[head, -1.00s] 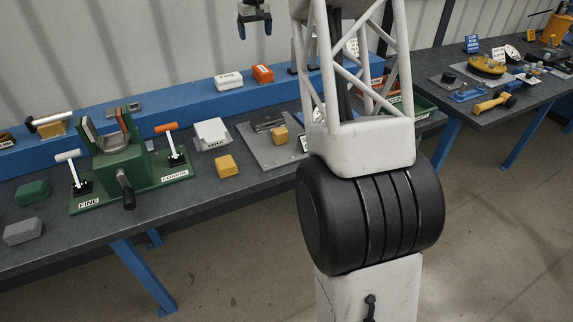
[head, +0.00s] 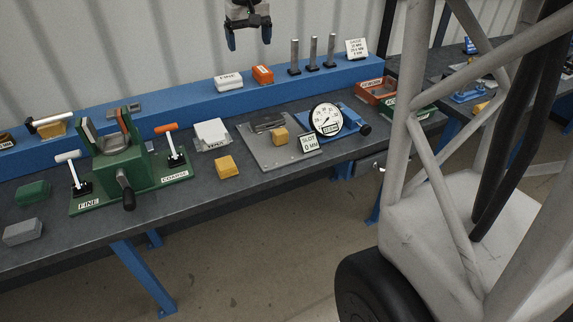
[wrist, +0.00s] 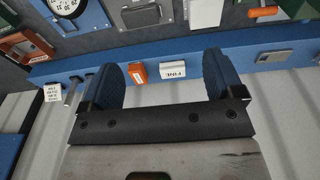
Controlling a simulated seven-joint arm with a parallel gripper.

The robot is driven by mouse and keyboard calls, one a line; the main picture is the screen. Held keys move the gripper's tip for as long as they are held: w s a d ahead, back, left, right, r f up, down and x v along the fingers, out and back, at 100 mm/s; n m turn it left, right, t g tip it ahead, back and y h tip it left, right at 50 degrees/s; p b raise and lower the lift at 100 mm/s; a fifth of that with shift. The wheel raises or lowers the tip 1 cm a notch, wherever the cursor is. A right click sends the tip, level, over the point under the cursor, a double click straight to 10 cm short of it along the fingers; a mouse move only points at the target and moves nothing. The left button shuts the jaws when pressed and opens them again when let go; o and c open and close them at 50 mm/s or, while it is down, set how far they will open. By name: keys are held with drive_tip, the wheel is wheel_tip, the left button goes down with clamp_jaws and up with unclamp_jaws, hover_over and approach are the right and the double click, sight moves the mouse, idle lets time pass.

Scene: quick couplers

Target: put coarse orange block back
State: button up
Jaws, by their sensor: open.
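A small orange block (head: 262,74) with a pale label sits on the blue raised shelf (head: 190,97), just right of a white block (head: 228,81). In the wrist view the orange block (wrist: 139,73) lies between my fingers, nearer the left one, with the white block (wrist: 172,69) labelled FINE beside it. My gripper (head: 248,44) is open and empty, above the shelf and apart from both blocks. Its two blue fingers also frame the wrist view (wrist: 162,70). The green fixture (head: 125,165) on the bench has FINE and COARSE labels; the orange-handled lever (head: 168,130) is on the COARSE side.
Three upright pegs (head: 313,52) and a white sign (head: 356,48) stand on the shelf to the right. A dial gauge (head: 326,119), a grey plate (head: 268,150) and a yellow block (head: 227,167) are on the bench. Red and green bins (head: 376,91) are at its right end.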

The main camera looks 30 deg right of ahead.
drive_tip(key=s+a+f, duration=0.2)
drive_tip(key=s+f, duration=0.1)
drive_tip(key=s, duration=1)
drive_tip(key=s+a+f+t, duration=0.1)
drive_tip(key=s+a+f, duration=0.2)
drive_tip(key=s, duration=1)
drive_tip(key=s+a+f, duration=0.3)
drive_tip(key=s+f, duration=0.2)
drive_tip(key=s, duration=0.7)
drive_tip(key=shift+s+a+f, duration=0.25)
drive_tip(key=shift+s, duration=0.15)
